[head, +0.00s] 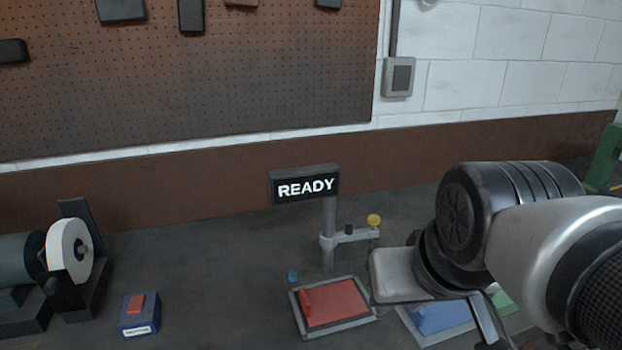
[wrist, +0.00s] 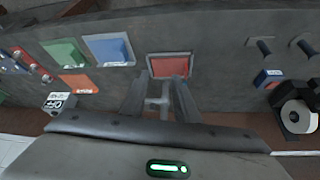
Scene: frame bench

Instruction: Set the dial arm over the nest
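The dial arm (head: 352,236) is a short grey bar on an upright grey post (head: 328,240). It reaches right from the post and carries a yellow dial (head: 374,220). A red pad in a grey frame, likely the nest (head: 335,303), lies on the bench below and in front of the post. The arm's outer end sits above its back right side. In the wrist view a red framed pad (wrist: 170,66) shows beyond my gripper (wrist: 160,85). Its two fingers are apart. Grey metal shows between them; I cannot tell whether it is touched. In the head view my arm hides most of the gripper.
A blue switch box (head: 139,314) and a grinder (head: 70,250) are at left. A blue pad (head: 440,318) lies at right, partly behind my arm. Bench between is clear.

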